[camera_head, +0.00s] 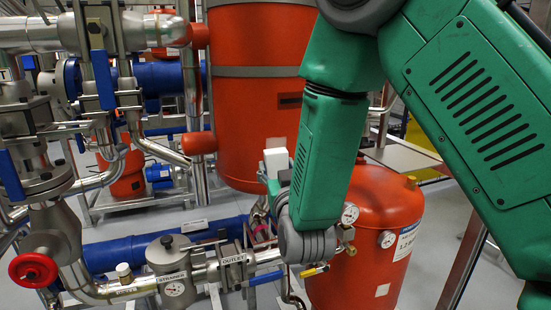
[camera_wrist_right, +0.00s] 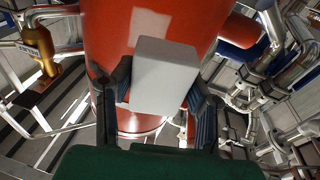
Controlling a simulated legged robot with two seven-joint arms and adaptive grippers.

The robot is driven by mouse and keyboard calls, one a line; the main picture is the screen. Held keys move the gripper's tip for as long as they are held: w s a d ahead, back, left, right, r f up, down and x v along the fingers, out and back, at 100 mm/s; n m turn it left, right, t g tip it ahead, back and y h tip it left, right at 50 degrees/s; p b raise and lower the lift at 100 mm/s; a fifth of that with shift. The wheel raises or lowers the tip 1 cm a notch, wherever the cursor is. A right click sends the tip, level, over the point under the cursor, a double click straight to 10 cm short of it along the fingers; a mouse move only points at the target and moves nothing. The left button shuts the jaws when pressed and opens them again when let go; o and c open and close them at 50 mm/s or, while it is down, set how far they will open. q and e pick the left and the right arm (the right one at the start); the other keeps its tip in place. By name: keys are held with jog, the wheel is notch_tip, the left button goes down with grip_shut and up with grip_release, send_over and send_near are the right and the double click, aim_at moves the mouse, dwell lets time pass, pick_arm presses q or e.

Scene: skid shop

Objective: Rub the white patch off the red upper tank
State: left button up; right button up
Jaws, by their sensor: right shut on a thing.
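The red upper tank (camera_head: 255,110) stands upright at the back centre and fills the middle of the right wrist view (camera_wrist_right: 200,22). A pale patch (camera_wrist_right: 150,24) shows on its wall just beyond the block; in the head view a small pale area (camera_head: 275,142) shows above the block. My right gripper (camera_head: 275,187) is shut on a white block (camera_wrist_right: 165,68), with a dark finger on each side of it. The block (camera_head: 276,161) is held in front of the tank's lower wall; I cannot tell whether it touches. My left gripper is not in view.
A smaller red tank (camera_head: 370,225) with gauges stands below my right arm. Steel pipes and valves with a red handwheel (camera_head: 33,270) crowd the left. A blue cylinder (camera_head: 125,254) lies low. Grey floor (camera_head: 455,200) is open at the right.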

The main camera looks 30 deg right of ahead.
jog(key=shift+w+d, duration=0.1)
jog(key=x, duration=0.6)
jog(key=shift+w+f, duration=0.2)
jog(key=shift+f, duration=0.2)
jog(key=shift+x, duration=1.05)
dwell(0.4)
jog(key=shift+s+d+f, duration=0.1)
jog(key=shift+d+f, duration=0.05)
jog(key=d, duration=0.2)
jog(key=s+d, duration=0.1)
jog(key=shift+s+d+b, duration=0.15)
jog(key=shift+d+b, duration=0.2)
jog(key=shift+d, duration=0.05)
jog(key=shift+a, duration=0.1)
jog(key=shift+w+a, duration=0.25)
jog(key=shift+a, duration=0.4)
jog(key=shift+w+a, duration=0.3)
jog(key=shift+a, duration=0.3)
jog(key=shift+w+a, duration=0.25)
jog(key=shift+a, duration=0.4)
